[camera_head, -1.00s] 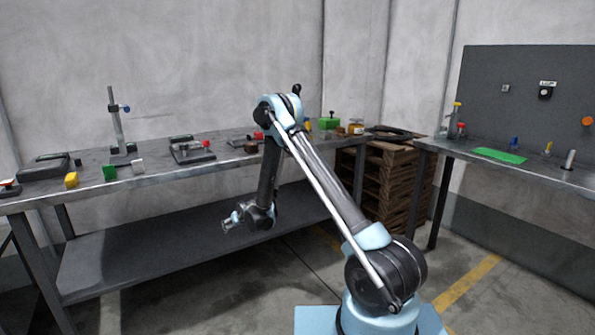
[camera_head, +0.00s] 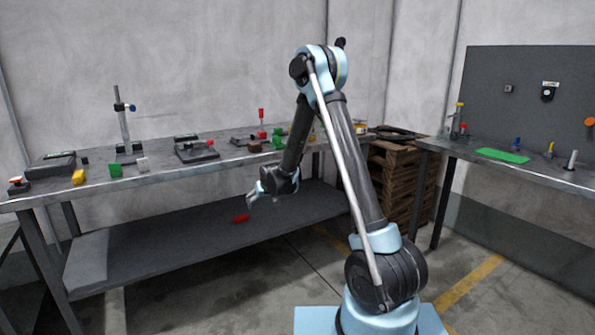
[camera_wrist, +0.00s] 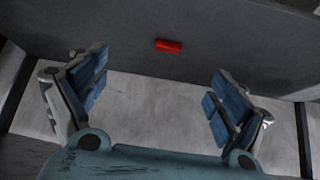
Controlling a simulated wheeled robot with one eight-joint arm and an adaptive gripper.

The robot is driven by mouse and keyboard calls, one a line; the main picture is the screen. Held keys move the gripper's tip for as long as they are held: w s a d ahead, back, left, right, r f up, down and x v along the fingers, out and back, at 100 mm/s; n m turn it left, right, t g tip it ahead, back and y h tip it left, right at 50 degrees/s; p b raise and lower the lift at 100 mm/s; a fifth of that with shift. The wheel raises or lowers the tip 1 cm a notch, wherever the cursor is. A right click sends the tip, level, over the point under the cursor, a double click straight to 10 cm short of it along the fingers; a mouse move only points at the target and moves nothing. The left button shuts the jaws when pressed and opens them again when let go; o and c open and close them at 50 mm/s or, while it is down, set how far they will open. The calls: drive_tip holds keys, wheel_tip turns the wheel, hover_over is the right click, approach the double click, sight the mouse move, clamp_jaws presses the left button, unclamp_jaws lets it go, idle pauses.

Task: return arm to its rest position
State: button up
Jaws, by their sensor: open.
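My gripper (camera_head: 252,197) is at the end of my arm, in front of the left workbench, between its top and its lower shelf in the head view. In the wrist view my gripper (camera_wrist: 157,105) has its two blue-padded fingers wide apart with nothing between them. My arm stands bent, with its elbow high and its forearm hanging down to the left.
A red piece (camera_head: 241,218) lies on the lower shelf (camera_head: 150,250); it also shows in the wrist view (camera_wrist: 168,46). The left bench top (camera_head: 215,163) carries blocks, devices and a stand (camera_head: 122,120). Pallets (camera_head: 400,190) and a right bench (camera_head: 480,160) stand beyond.

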drive_tip(key=s+d+r+m+g+h, duration=0.1)
drive_tip(key=s+d+r, duration=0.7)
drive_tip(key=s+d, duration=0.3)
drive_tip(key=s+d+r+m+g+h, duration=0.1)
drive_tip(key=s+d+r, duration=0.75)
drive_tip(key=d, duration=0.45)
drive_tip(key=s+d+f+m+g, duration=0.1)
drive_tip(key=s+d, duration=0.2)
drive_tip(key=s, duration=0.6)
drive_tip(key=s+d+f+m+g, duration=0.1)
drive_tip(key=s+d, duration=0.3)
drive_tip(key=s, duration=0.6)
drive_tip(key=s+d+f+m+h, duration=0.1)
drive_tip(key=s+d+f, duration=0.2)
drive_tip(key=s, duration=0.7)
drive_tip(key=shift+s+d+g, duration=0.2)
drive_tip(key=shift+d+g, duration=0.2)
drive_tip(key=shift+d, duration=0.35)
